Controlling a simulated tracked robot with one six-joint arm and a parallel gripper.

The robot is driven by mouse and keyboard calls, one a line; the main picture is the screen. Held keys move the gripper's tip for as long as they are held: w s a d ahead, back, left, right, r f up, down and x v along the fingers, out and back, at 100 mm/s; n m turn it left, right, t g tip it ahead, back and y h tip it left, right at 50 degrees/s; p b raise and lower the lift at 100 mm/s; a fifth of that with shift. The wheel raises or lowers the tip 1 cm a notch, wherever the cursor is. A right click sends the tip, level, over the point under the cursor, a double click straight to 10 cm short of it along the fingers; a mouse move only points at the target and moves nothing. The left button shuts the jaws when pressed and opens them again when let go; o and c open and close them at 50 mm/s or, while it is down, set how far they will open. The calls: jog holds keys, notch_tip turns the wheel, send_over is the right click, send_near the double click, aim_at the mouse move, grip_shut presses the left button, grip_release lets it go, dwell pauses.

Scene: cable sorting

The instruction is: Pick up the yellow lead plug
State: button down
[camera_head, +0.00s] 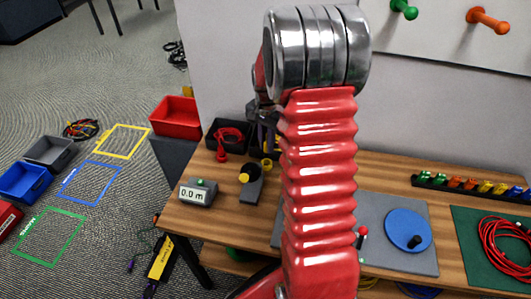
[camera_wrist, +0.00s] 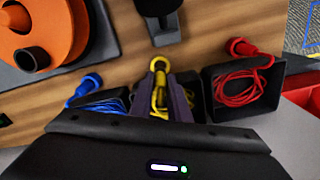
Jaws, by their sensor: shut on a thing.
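The yellow lead plug (camera_wrist: 159,66) is between the two fingers of my gripper (camera_wrist: 161,82) in the wrist view. My gripper is shut on it. Yellow cable (camera_wrist: 158,100) shows between the fingers, in front of the middle black bin. In the head view my gripper (camera_head: 266,135) is at the back of the wooden table, partly hidden by my red arm. A bit of yellow (camera_head: 268,162) shows just below it there. I cannot tell whether the plug is clear of the table.
A black bin with a red lead (camera_wrist: 242,88) is to the right, its red plug (camera_wrist: 242,48) outside. A blue lead (camera_wrist: 107,104) is to the left. A black stand (camera_wrist: 160,20) is near.

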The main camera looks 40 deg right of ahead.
jog(key=shift+r, duration=2)
